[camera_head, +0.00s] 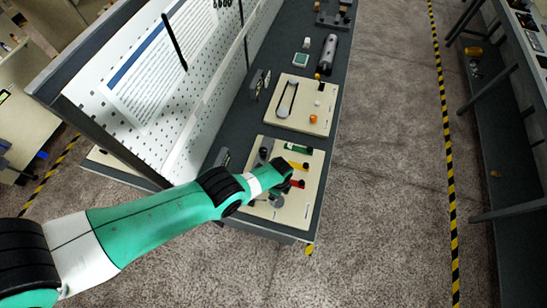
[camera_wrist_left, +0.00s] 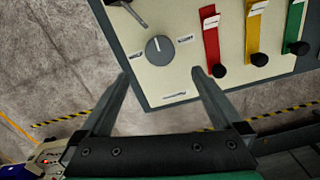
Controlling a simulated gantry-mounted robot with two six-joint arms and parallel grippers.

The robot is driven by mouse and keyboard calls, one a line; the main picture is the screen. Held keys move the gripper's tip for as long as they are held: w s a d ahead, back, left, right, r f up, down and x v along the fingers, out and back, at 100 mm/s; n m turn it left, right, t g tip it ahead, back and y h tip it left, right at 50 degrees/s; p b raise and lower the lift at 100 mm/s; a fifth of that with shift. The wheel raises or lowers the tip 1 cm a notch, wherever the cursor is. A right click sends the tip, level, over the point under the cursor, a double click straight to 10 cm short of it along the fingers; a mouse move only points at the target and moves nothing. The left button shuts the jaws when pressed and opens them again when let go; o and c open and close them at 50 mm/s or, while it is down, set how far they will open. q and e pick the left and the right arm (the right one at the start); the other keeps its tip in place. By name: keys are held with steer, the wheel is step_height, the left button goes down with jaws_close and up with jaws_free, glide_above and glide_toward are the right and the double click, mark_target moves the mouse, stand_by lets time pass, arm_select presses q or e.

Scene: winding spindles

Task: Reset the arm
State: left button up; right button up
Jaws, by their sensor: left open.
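My left gripper (camera_wrist_left: 160,80) is open and empty in the left wrist view. A grey round knob (camera_wrist_left: 159,50) on a cream panel (camera_wrist_left: 185,92) lies just ahead of and between its fingertips; I cannot tell whether they touch the panel. Red (camera_wrist_left: 211,42), yellow (camera_wrist_left: 255,32) and green (camera_wrist_left: 295,25) strips with black knobs stand to the right of it. In the head view my left arm reaches in from the left over this panel (camera_head: 300,216), and the gripper is largely hidden beneath the wrist. My right gripper is not in view.
A second cream panel (camera_head: 318,123) with a belt loop lies behind on the dark bench (camera_head: 228,135). A white pegboard (camera_head: 205,90) rises left of the bench. The carpet floor to the right is clear up to a striped line (camera_head: 440,100).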

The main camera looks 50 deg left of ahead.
arm_select(q)
steer(key=shift+d, duration=0.1)
stand_by(0.3)
steer(key=w+d+r+t, duration=0.2)
steer(key=w+r+t, duration=0.5)
steer(key=w+r, duration=1.2)
steer(key=w+d+r+n+t, duration=0.1)
steer(key=w+r+t, duration=0.15)
steer(key=r, duration=0.35)
steer(key=w+r+t, duration=0.2)
steer(key=w+r, duration=0.2)
steer(key=r, duration=0.2)
steer(key=s+d+r+n+t+h, duration=0.1)
steer(key=s+r+n+t, duration=0.3)
steer(key=r, duration=1.4)
steer(key=s+d+r+t, duration=0.1)
steer(key=s+r+t, duration=0.3)
steer(key=r, duration=1.4)
steer(key=s+r+n+t+h, duration=0.1)
steer(key=s+r+n+t, duration=0.6)
steer(key=s+r, duration=0.7)
steer(key=shift+s+a+r+n+t, duration=0.25)
steer(key=shift+s+n+t, duration=0.2)
steer(key=shift+s, duration=1.4)
